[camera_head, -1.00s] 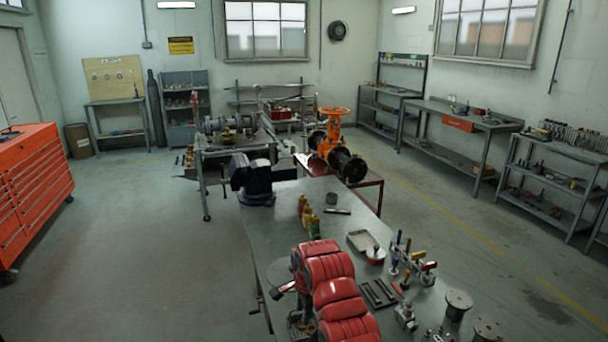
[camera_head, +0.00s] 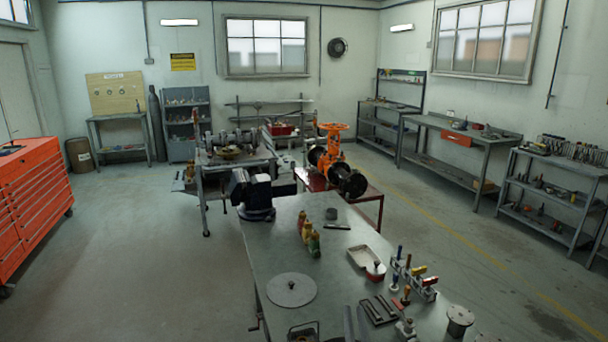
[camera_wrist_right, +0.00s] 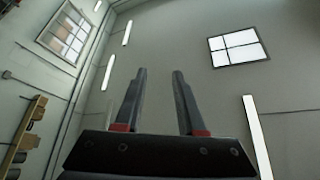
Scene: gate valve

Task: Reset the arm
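My right gripper (camera_wrist_right: 156,102) shows in the right wrist view with its two dark fingers well apart and nothing between them. It points up towards the wall and ceiling. In the head view, only what look like its grey fingertips (camera_head: 355,322) show at the bottom edge, over the near part of the workbench. My left gripper and arm are not in view. The orange gate valve (camera_head: 333,147) with its handwheel stands upright on a dark red stand behind the workbench, away from my gripper.
The steel workbench (camera_head: 262,252) holds a vise (camera_head: 252,192), small bottles (camera_head: 309,236), a round plate (camera_head: 291,290), a tray (camera_head: 362,256) and a tool rack (camera_head: 416,278). An orange cabinet (camera_head: 35,205) stands left. The floor between is clear.

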